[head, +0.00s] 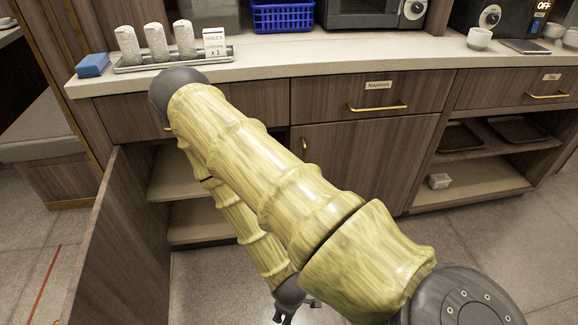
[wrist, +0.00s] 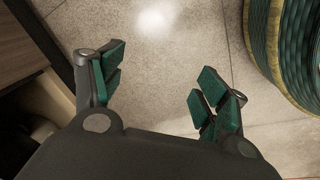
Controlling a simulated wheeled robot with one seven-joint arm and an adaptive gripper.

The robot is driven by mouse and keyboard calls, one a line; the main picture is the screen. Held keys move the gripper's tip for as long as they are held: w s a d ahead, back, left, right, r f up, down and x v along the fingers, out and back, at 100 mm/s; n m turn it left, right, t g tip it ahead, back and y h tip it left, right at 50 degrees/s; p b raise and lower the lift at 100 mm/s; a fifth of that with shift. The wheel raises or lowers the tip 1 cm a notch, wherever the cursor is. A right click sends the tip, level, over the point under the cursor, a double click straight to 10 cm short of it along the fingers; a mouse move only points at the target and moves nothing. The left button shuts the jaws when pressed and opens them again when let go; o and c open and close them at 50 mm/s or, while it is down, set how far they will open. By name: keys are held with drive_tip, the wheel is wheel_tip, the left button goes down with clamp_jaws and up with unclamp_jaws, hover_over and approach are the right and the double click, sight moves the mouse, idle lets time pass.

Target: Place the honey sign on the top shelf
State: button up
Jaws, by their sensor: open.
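My gripper (wrist: 162,88) is open and empty over bare floor in the wrist view. In the head view only a dark bit of my gripper (head: 284,313) shows, low beside my arm. No sign that I can read as honey is in view. A small white sign with dark text (head: 214,43) stands at the right end of a tray on the counter; its wording is too small to be sure of. An open cabinet at left has an upper shelf (head: 172,180) and a lower shelf (head: 190,222), both partly hidden by my arm.
The cabinet door (head: 125,235) stands open at left. The counter (head: 330,55) holds a tray (head: 130,68) with three wrapped rolls, a blue block (head: 93,65) and a blue basket (head: 283,17). Floor is clear at right.

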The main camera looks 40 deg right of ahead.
drive_tip(key=s+a+r+m+g+y, duration=0.1)
drive_tip(key=s+a+m, duration=0.3)
drive_tip(key=s+a, duration=0.1)
drive_tip(key=shift+s+a, duration=0.15)
drive_tip(key=shift+a, duration=0.05)
